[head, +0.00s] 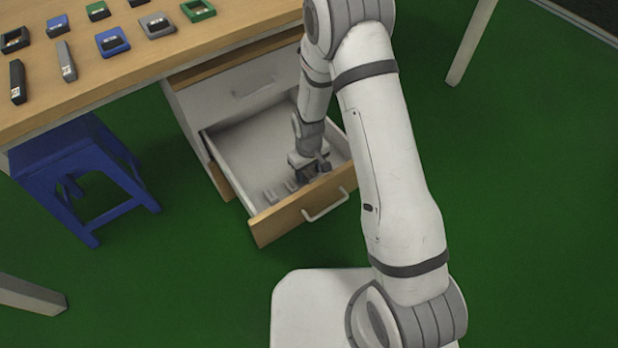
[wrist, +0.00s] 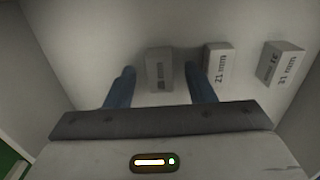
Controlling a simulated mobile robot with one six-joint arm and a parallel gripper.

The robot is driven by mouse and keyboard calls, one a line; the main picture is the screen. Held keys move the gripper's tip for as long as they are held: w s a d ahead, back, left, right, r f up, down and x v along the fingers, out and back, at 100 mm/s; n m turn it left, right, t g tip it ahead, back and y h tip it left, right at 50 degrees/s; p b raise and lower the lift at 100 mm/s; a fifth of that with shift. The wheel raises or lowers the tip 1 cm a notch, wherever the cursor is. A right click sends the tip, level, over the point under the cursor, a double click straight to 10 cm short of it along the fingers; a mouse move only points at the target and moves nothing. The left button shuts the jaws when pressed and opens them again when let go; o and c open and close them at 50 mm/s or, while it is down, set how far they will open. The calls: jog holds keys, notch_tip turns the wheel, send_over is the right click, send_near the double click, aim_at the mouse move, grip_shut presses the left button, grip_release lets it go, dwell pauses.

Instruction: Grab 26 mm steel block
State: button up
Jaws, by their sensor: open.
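My gripper (head: 314,172) is inside the open drawer (head: 262,226), low near its front panel. In the wrist view its two blue fingers (wrist: 159,72) are open and apart. A grey metal block (wrist: 159,60) lies between and just beyond the fingertips, with gaps on both sides. Its label is too dark to read, so I cannot tell if it is the 26 mm one. To its right lie a second grey block (wrist: 218,68), whose label looks like 21 mm, and a third (wrist: 282,65), whose label looks like 31 mm. In the head view small grey blocks (head: 270,195) show left of my gripper.
The drawer walls stand close around my gripper. The wooden table (head: 140,62) above holds several small coloured trays and grey pieces. A blue stool (head: 72,165) stands at the left.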

grip_shut()
dwell(0.5)
jog(key=shift+r, duration=0.1)
